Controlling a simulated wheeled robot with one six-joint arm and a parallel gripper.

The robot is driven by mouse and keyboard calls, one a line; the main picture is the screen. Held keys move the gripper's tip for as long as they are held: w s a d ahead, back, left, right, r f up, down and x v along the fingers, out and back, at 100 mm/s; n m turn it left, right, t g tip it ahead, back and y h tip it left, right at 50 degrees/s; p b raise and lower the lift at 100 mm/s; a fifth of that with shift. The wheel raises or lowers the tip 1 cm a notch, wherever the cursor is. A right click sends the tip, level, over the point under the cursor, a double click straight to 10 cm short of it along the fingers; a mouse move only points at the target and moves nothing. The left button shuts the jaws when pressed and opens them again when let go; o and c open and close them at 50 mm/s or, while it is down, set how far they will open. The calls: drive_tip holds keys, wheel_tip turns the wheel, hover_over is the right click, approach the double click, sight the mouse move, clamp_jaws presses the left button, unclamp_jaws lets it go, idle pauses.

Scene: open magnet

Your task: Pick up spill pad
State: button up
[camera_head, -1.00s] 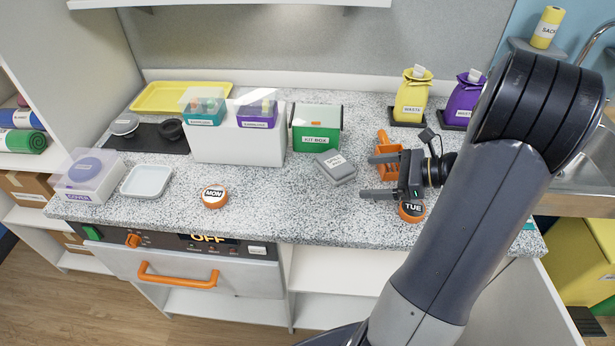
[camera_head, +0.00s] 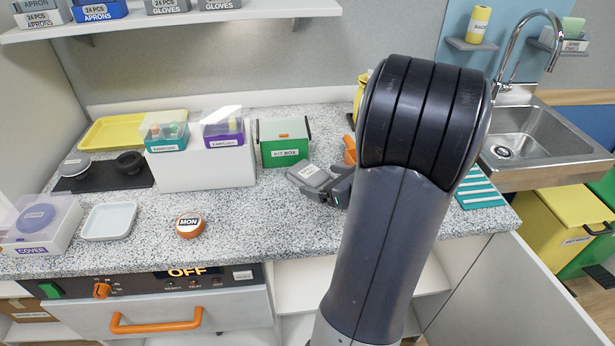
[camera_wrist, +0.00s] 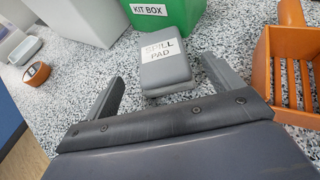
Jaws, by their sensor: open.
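The spill pad (camera_wrist: 166,62) is a grey block with a white label reading SPILL PAD. It lies on the speckled counter in front of the green kit box (camera_head: 284,146). In the head view the spill pad (camera_head: 311,174) is partly covered by my gripper (camera_head: 320,190). In the wrist view my gripper (camera_wrist: 160,80) is open, with one finger on each side of the pad's near part. I see a gap between each finger and the pad, and the jaws are empty. My arm hides much of the gripper in the head view.
An orange slotted holder (camera_wrist: 290,70) stands close to the right finger. A white block (camera_head: 200,170) carrying two clear-lidded boxes stands left of the kit box. A round MON tin (camera_head: 189,225) sits at the front left. The counter between tin and pad is clear.

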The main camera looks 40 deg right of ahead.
sight(319, 178)
drive_tip(key=x, duration=0.5)
drive_tip(key=shift+w+d+f, duration=0.1)
drive_tip(key=shift+d, duration=0.1)
drive_tip(key=c, duration=1.1)
